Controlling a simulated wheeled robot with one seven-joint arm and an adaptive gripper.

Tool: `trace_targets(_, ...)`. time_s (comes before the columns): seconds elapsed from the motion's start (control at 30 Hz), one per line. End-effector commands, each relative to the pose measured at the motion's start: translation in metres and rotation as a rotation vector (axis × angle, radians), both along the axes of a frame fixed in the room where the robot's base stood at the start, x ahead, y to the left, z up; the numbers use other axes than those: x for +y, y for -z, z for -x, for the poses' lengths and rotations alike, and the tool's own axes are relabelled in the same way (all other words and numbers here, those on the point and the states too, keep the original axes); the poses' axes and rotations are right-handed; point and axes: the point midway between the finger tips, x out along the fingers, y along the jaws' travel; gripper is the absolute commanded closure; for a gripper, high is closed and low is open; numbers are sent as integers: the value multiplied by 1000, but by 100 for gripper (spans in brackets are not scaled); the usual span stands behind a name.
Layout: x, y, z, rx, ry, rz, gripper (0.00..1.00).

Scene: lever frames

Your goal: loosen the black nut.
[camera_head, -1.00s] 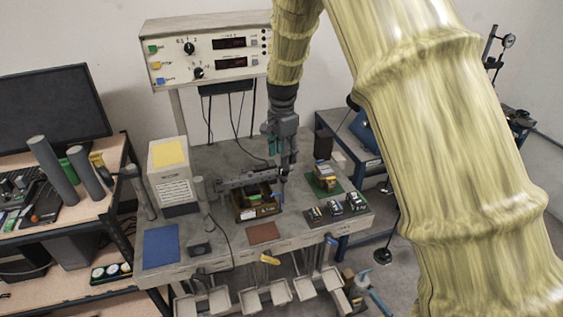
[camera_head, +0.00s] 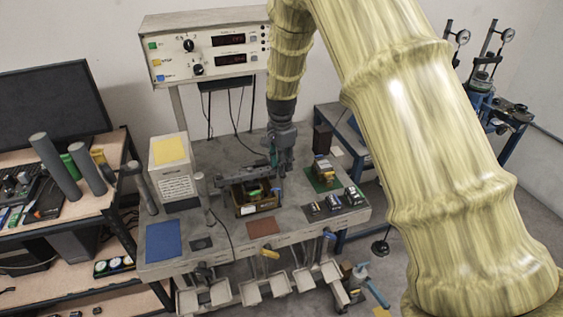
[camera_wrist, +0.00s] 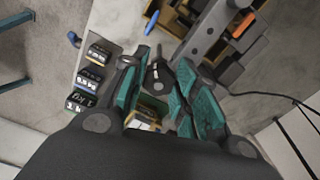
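In the wrist view, a small dark round part, which looks like the black nut (camera_wrist: 158,76), lies between my fingers near the end of a grey bar (camera_wrist: 208,30). My gripper (camera_wrist: 157,66) has teal finger pads standing apart on either side of the nut. I see no clear contact, and its depth relative to the fingertips is hard to judge. In the head view, my gripper (camera_head: 281,163) points down over the workbench at the right end of the grey bar (camera_head: 243,187). The nut is too small or hidden to make out there.
A brown box of parts (camera_head: 244,211) stands just in front of the bar. A green mat (camera_head: 321,187) with a small block and several dark modules (camera_head: 335,202) are to the right. An instrument panel (camera_head: 205,48) stands behind. A blue mat (camera_head: 163,241) lies at the front left.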

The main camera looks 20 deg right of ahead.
Motion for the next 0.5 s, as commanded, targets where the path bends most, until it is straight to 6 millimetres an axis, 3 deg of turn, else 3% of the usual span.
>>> trace_targets(0.03,0,0,0,0,0,0,86)
trace_targets(0.1,0,0,0,0,0,0,95)
trace_targets(0.5,0,0,0,0,-67,-1,95)
